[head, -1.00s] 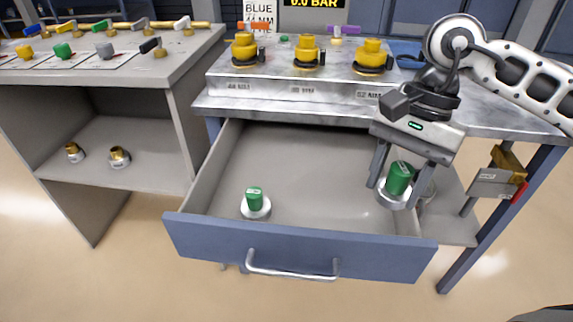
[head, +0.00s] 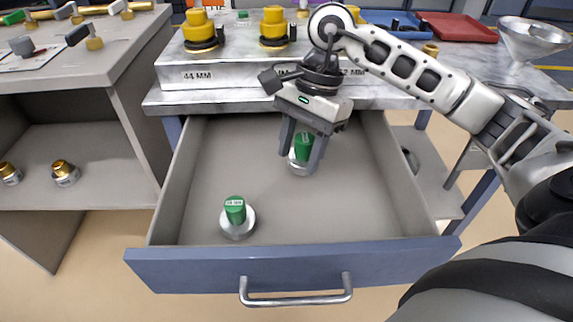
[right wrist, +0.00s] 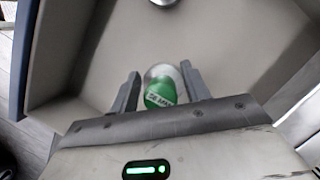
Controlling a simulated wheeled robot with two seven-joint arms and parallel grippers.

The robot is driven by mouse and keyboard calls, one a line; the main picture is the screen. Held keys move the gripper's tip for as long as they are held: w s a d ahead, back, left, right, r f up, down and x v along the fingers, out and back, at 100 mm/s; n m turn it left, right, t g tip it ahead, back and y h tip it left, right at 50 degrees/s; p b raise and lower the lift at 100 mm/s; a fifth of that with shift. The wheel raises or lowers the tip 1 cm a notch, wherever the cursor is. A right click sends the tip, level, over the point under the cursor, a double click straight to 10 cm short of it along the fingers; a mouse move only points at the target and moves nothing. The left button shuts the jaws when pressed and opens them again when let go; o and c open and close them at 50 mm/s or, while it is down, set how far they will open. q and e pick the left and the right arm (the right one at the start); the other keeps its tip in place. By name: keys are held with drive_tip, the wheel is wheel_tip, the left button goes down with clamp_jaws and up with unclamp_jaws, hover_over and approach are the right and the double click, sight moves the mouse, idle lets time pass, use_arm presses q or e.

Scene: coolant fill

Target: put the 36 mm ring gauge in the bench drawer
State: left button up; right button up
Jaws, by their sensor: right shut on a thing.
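A ring gauge with a green handle (head: 303,146) and silver base is between the fingers of my right gripper (head: 301,166), which is shut on it. It is over the back middle of the open bench drawer (head: 355,190); I cannot tell whether its base touches the floor. In the right wrist view the green handle (right wrist: 160,94) sits between both fingers, with a small white label hard to read. A second green-handled gauge (head: 237,216) stands upright at the drawer's front left. My left gripper is not in view.
The drawer front with its handle (head: 296,299) is nearest me. The marked block (head: 225,76) with yellow-topped pieces stands on the bench above. A shelf unit (head: 85,150) is at left. Clear drawer floor lies to the gripper's right.

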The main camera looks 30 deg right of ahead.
drive_tip(key=w+f, duration=0.2)
drive_tip(key=f, duration=0.1)
drive_tip(key=shift+w+a, duration=0.2)
drive_tip(key=shift+a, duration=0.2)
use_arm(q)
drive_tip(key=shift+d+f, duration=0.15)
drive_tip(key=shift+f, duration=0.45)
use_arm(e)
drive_tip(key=shift+w+f, duration=0.2)
drive_tip(key=shift+f, duration=1.5)
use_arm(q)
drive_tip(key=shift+b, duration=0.35)
use_arm(e)
drive_tip(key=o, duration=1.1)
drive_tip(key=shift+f, duration=0.1)
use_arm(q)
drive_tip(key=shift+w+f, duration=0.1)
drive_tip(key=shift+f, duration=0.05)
use_arm(e)
drive_tip(key=shift+o, duration=0.2)
drive_tip(key=shift+d+r, duration=0.1)
drive_tip(key=shift+r, duration=0.35)
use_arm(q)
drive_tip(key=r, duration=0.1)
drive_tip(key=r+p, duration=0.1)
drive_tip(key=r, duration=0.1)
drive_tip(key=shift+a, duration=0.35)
use_arm(e)
drive_tip(key=v, duration=1.1)
